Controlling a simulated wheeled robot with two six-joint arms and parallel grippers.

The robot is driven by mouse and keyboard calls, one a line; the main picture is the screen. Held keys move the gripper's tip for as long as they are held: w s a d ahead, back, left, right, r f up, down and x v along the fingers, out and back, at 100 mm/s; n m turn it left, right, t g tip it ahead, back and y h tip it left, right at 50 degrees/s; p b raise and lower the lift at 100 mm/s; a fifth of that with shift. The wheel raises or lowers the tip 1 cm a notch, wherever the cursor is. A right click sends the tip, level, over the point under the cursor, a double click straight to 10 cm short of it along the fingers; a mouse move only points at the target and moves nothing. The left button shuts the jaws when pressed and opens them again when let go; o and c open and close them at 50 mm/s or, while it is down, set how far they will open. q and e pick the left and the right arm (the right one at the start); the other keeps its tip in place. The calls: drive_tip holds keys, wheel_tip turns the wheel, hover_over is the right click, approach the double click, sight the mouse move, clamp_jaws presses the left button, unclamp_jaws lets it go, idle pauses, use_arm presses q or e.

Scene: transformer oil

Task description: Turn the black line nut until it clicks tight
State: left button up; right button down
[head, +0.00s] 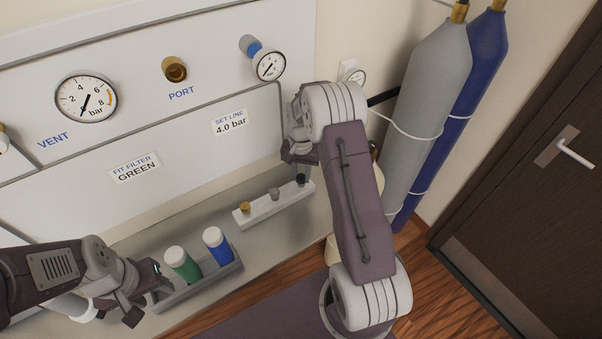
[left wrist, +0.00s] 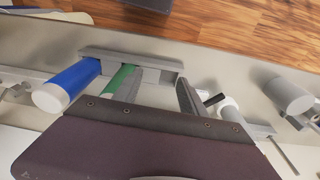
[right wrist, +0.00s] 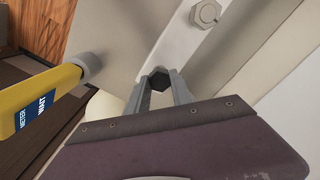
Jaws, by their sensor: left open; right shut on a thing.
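The black line nut (right wrist: 158,82) shows in the right wrist view as a dark hexagon between the fingertips of my right gripper (right wrist: 157,85). In the head view the black nut (head: 301,179) is at the right end of a white strip (head: 255,211). My right gripper (head: 301,166) reaches down over that end and is shut on the nut. I cannot tell whether the nut is lifted off the strip. My left gripper (head: 145,293) is open and empty at the left end of the grey filter tray (head: 205,285); one finger overlaps the green filter (left wrist: 119,83) in the left wrist view.
A brass nut (head: 244,207) and a grey nut (head: 274,193) are on the strip. A green filter (head: 183,264) and a blue filter (head: 217,245) stand in the tray. The panel has a brass port (head: 175,69) and gauges. A yellow labelled device (right wrist: 45,97) is left of my right gripper.

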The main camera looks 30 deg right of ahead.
sight(301, 176)
drive_tip(key=shift+w+r+m, duration=0.1)
drive_tip(key=shift+r+m, duration=0.05)
drive_tip(key=shift+m, duration=1.35)
drive_tip(key=c, duration=1.2)
unclamp_jaws()
drive_tip(key=shift+o, duration=0.4)
wheel_tip(301, 176, up, 9)
drive_tip(key=b, duration=0.1)
